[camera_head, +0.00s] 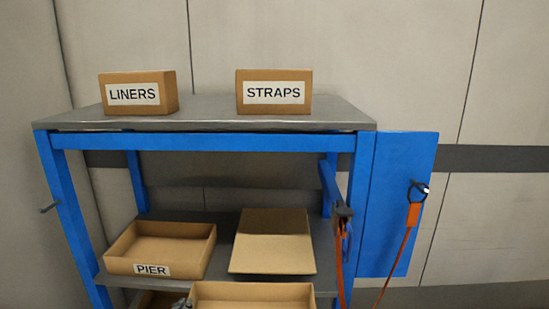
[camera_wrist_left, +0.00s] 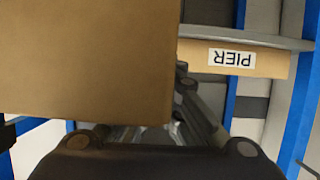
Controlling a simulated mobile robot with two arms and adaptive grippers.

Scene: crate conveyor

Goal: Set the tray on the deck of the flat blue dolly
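An open cardboard tray (camera_head: 252,291) shows at the bottom of the head view, in front of the lower shelf, its near part cut off. My left gripper (camera_head: 182,303) is at its left edge, mostly below the picture. In the left wrist view a large cardboard face (camera_wrist_left: 90,60) fills the upper left. My left gripper's fingers (camera_wrist_left: 187,105) run up along its edge and appear shut on the tray wall, partly hidden by it. My right gripper is not in view. I cannot make out a flat blue dolly on the floor.
A blue-framed bench holds boxes marked LINERS (camera_head: 138,94) and STRAPS (camera_head: 274,93). A blue panel (camera_head: 395,225) with a hanging orange strap (camera_head: 411,215) stands at right.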

